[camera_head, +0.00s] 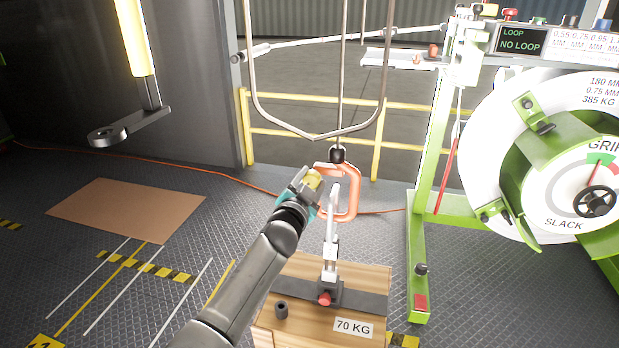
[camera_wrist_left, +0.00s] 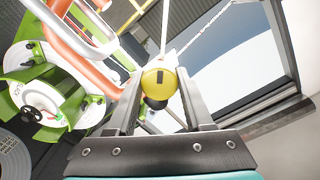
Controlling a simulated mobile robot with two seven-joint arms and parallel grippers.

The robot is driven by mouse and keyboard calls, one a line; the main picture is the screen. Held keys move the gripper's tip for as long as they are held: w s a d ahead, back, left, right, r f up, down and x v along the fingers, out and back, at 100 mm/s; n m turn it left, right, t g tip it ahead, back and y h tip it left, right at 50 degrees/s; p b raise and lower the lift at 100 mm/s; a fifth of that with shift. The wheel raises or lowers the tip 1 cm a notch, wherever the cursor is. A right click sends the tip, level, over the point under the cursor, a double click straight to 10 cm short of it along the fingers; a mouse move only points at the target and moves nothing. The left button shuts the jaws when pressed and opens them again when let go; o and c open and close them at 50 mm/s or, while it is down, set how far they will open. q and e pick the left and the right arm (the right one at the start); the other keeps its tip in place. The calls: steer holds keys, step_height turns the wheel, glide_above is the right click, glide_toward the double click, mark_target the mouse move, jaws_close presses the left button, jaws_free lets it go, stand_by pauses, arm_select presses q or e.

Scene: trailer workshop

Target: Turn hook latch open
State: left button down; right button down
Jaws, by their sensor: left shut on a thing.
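An orange hook (camera_head: 352,192) hangs below a black ball (camera_head: 337,154) on a rod or cable; it also shows in the wrist view (camera_wrist_left: 95,68). A yellow round knob (camera_head: 314,179) sits at the hook's left side. My left gripper (camera_head: 307,183) is shut on this knob. In the left wrist view the knob (camera_wrist_left: 160,78), with a dark mark, is between the two fingers. The gripper hides where the knob joins the hook, so I cannot tell the latch's position. A silver link (camera_head: 330,245) passes up into the hook opening. My right gripper is not in view.
A wooden crate marked 70 KG (camera_head: 305,340) stands below the hook, with a dark strap. A green machine with a round dial (camera_head: 565,190) stands at the right. A bent metal frame (camera_head: 252,75) hangs above. Yellow railing (camera_head: 290,133) is behind. The floor at left is mostly clear.

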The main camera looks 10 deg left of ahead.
arm_select(q)
steer(key=m, duration=0.5)
steer(key=shift+d+f+p, duration=0.1)
steer(key=shift+p, duration=0.3)
steer(key=m, duration=0.2)
steer(key=shift+m+y, duration=0.3)
steer(key=shift+m, duration=1.1)
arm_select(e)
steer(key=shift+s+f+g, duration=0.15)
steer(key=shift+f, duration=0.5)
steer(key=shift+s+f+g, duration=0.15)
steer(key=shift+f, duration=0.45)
arm_select(q)
steer(key=shift+f, duration=0.1)
steer(key=shift+c, duration=1.6)
jaws_free()
steer(key=shift+s, duration=0.1)
